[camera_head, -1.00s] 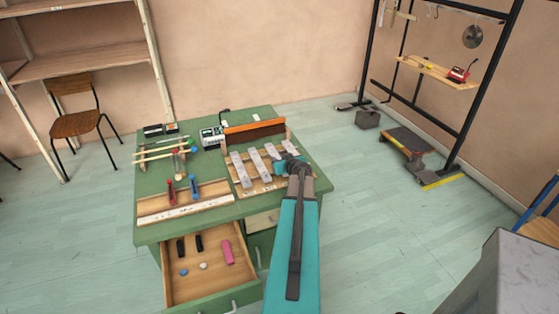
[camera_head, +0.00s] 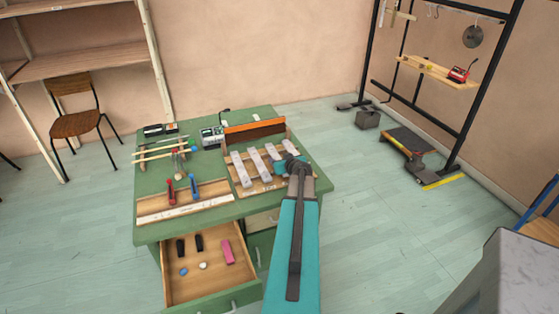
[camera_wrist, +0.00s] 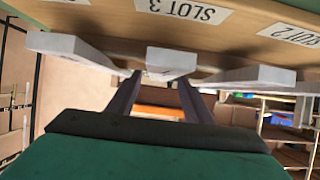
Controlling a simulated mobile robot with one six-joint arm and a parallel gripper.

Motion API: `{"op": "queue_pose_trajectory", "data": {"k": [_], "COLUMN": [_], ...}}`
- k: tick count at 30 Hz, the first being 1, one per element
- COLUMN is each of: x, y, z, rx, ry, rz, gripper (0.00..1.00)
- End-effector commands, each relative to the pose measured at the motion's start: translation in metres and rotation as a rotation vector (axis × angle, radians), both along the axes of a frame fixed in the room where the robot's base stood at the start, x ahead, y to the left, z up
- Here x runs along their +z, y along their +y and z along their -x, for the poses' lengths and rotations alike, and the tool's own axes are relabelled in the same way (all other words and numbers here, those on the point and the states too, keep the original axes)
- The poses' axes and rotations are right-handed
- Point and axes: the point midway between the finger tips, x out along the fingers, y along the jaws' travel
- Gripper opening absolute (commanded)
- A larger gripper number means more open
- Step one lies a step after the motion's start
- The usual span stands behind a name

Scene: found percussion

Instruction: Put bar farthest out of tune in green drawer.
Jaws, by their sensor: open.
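Several pale grey bars lie side by side on a wooden board (camera_head: 252,189) on the green desk, one of them at the left end (camera_head: 241,169). My gripper (camera_head: 288,160) is over the right part of this row and hides part of it. In the wrist view my open gripper (camera_wrist: 160,85) has a finger on each side of the middle bar's end (camera_wrist: 166,62), near the SLOT 3 label (camera_wrist: 182,10); I cannot tell if they touch. Other bars show left (camera_wrist: 62,46) and right (camera_wrist: 256,77). The green drawer (camera_head: 245,292) is pulled open.
The drawer holds dark blocks, a pink block (camera_head: 228,252) and small round pieces. Two clamps, red (camera_head: 170,190) and blue (camera_head: 193,186), stand on a wooden strip left of the bars. An orange-topped rail (camera_head: 253,127) stands behind the bars.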

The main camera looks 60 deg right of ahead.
Motion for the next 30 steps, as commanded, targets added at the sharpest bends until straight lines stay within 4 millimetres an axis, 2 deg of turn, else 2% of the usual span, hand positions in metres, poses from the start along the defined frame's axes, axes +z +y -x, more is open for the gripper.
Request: {"op": "queue_pose_trajectory", "data": {"k": [14,30], "x": [0.002,0.015], "y": [0.000,0.025], "z": [0.000,0.030], "rx": [0.000,0.000], "ry": [0.000,0.000], "rz": [-0.001,0.002], "gripper": [0.47,0.47]}}
